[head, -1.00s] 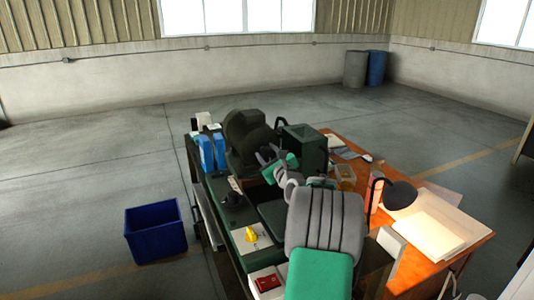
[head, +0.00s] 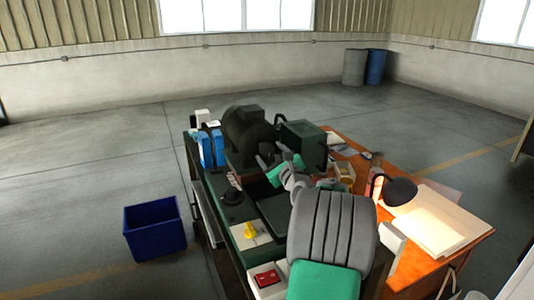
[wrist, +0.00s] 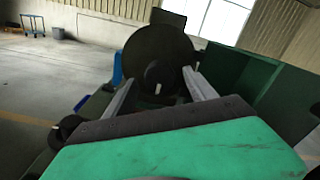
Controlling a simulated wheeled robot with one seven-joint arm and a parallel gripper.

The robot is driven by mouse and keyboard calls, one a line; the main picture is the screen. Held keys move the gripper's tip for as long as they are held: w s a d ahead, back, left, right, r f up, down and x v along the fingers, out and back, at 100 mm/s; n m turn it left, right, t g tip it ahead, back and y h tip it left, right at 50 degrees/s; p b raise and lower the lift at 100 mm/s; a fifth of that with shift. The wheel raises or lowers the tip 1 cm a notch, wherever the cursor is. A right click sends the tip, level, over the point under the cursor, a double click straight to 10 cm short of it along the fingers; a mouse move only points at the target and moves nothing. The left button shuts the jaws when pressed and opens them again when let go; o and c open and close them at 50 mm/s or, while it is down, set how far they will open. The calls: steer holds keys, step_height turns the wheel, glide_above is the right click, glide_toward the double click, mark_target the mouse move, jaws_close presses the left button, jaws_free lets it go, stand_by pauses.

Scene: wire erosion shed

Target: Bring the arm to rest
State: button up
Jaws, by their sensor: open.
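My gripper (head: 267,157) is in front of the dark motor drum (head: 247,132) of a machine on the green bench (head: 247,262). In the wrist view my gripper (wrist: 160,88) has its two pale fingers spread apart, with nothing held between them. The round drum (wrist: 158,55) is straight ahead of the fingers; I cannot tell the exact gap. My arm is bent above the bench, and its large grey and green links hide part of the bench top.
A dark green box (head: 304,147) stands right of the drum, with blue containers (head: 211,149) at left. The orange desk (head: 405,272) holds a black lamp (head: 398,191) and papers. A blue bin (head: 155,229) sits on the floor at left. Open floor lies beyond.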

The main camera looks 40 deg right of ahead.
steer(key=shift+v, duration=1.8)
